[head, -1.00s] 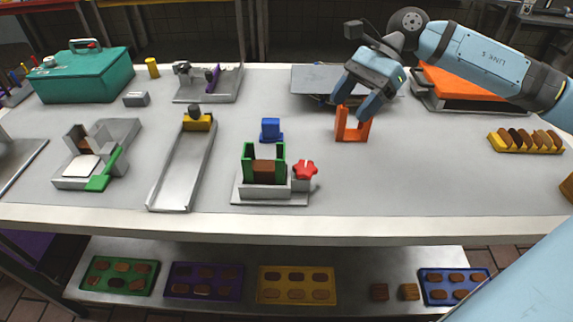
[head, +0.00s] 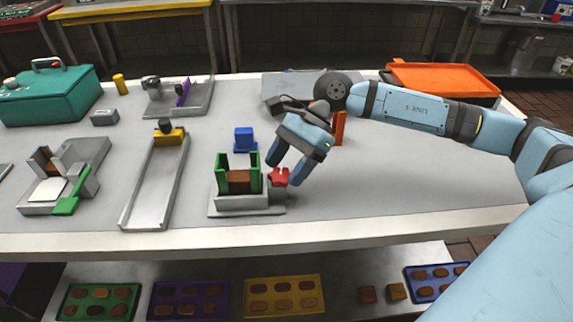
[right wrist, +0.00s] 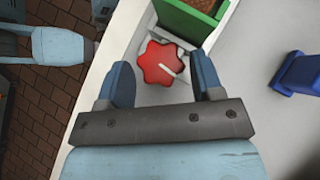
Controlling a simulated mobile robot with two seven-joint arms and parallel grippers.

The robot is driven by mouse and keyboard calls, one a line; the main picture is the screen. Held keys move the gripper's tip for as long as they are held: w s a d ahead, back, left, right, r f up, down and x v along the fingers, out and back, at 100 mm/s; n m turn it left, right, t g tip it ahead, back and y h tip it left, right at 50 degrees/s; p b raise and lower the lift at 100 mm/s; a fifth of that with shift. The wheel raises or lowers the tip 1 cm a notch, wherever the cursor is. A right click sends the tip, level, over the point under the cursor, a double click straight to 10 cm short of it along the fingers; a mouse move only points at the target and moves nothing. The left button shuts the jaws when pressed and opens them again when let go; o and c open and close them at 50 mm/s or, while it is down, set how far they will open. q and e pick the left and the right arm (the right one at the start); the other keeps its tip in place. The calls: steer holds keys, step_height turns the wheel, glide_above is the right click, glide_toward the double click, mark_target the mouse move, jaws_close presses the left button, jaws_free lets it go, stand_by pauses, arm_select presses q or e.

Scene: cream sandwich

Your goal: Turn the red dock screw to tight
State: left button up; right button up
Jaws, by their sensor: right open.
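The red dock screw (head: 279,176) is a lobed red knob on the right side of the grey dock (head: 245,211). The dock has green uprights (head: 223,172) with a brown piece (head: 238,182) between them. My right gripper (head: 282,174) is open, with its blue fingers around the screw in the head view. In the right wrist view the screw (right wrist: 164,63) lies just ahead of and between the two fingertips, with a white mark on it. I cannot tell whether either finger touches it. My left gripper is not in view.
A blue block (head: 245,139) stands behind the dock, and an orange stand (head: 339,127) is partly hidden behind my right gripper. A grey chute (head: 151,190) lies to the left.

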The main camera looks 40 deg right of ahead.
steer(key=c, duration=0.6)
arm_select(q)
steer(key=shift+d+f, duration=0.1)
arm_select(e)
steer(key=shift+c, duration=0.2)
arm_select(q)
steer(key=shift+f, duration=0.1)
arm_select(e)
steer(key=shift+f, duration=0.1)
